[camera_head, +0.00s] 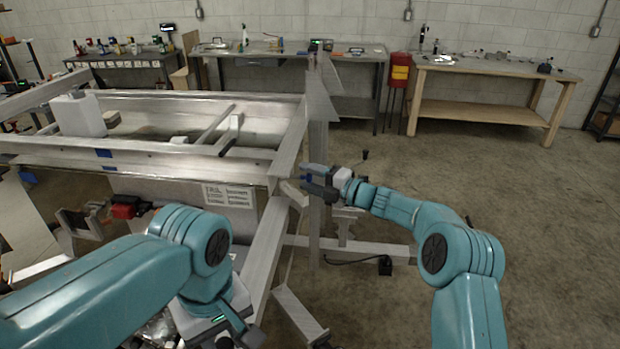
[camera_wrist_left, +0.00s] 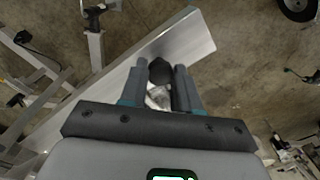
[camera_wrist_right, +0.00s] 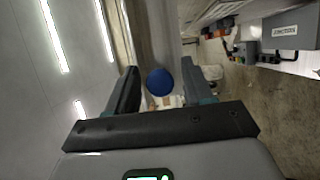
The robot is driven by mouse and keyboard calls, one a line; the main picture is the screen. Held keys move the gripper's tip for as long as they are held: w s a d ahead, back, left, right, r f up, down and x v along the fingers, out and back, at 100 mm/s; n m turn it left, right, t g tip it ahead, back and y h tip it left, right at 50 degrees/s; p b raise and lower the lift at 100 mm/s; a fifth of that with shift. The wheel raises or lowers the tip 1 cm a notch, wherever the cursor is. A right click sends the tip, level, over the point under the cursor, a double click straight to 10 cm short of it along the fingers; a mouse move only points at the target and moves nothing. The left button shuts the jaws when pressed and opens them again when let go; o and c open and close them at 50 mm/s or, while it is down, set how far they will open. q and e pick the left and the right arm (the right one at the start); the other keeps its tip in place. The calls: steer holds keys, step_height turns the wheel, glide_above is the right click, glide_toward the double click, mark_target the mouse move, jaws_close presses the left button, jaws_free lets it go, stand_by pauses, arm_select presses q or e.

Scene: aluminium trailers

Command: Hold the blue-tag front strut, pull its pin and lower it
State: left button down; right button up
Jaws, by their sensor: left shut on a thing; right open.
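In the head view a pale metal beam (camera_head: 264,240) slopes down from the trailer frame's front corner. My right gripper (camera_head: 304,178) is open at the corner upright. In the right wrist view a round blue knob (camera_wrist_right: 160,82) lies between its spread fingers.
The trailer frame (camera_head: 200,95) fills the left, with a white container (camera_head: 78,115) on it and a printed plate (camera_head: 230,196) on its side. A tall metal upright (camera_head: 318,130) stands close to my right gripper.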

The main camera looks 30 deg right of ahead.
jaws_close()
arm_select(q)
steer(key=shift+w+a, duration=0.1)
arm_select(e)
steer(key=s+d, duration=0.1)
steer(key=d, duration=0.1)
steer(key=shift+s+d, duration=0.4)
steer(key=shift+c, duration=1.8)
jaws_free()
steer(key=o, duration=0.4)
steer(key=shift+s+d, duration=0.1)
steer(key=shift+c, duration=0.2)
steer(key=v, duration=1.2)
